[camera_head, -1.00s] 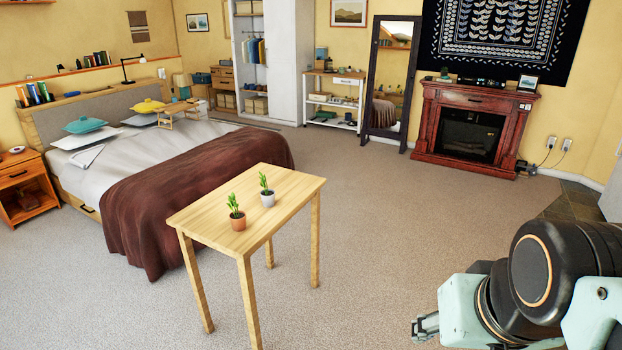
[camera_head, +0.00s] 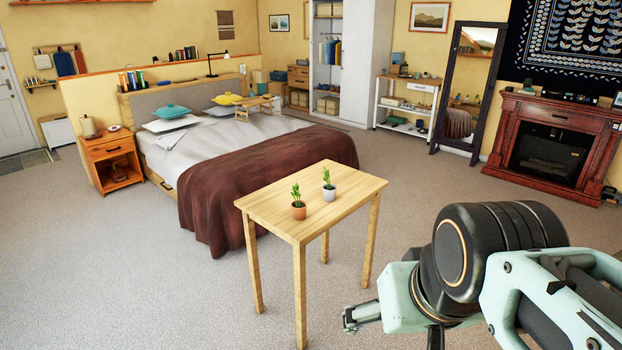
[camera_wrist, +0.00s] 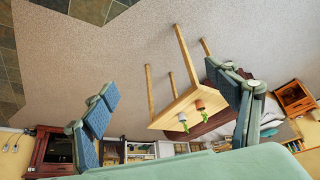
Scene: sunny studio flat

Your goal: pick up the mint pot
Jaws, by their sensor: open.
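Two small potted green plants stand upright on a light wooden table (camera_head: 262,205). One is in a terracotta pot (camera_head: 299,212), the other in a pale grey-white pot (camera_head: 329,194) behind it to the right. I cannot tell by look which is the mint pot. My gripper (camera_head: 358,316) is low at the right of the table, apart from it. In the wrist view my gripper (camera_wrist: 167,88) is open and empty; the terracotta pot (camera_wrist: 200,104) and pale pot (camera_wrist: 182,117) show far off between its fingers, upside down.
A bed (camera_head: 205,145) with a brown blanket stands behind the table. A nightstand (camera_head: 112,160) is at the left, a mirror (camera_head: 470,80) and a red fireplace (camera_head: 550,140) at the back right. Carpet around the table is clear.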

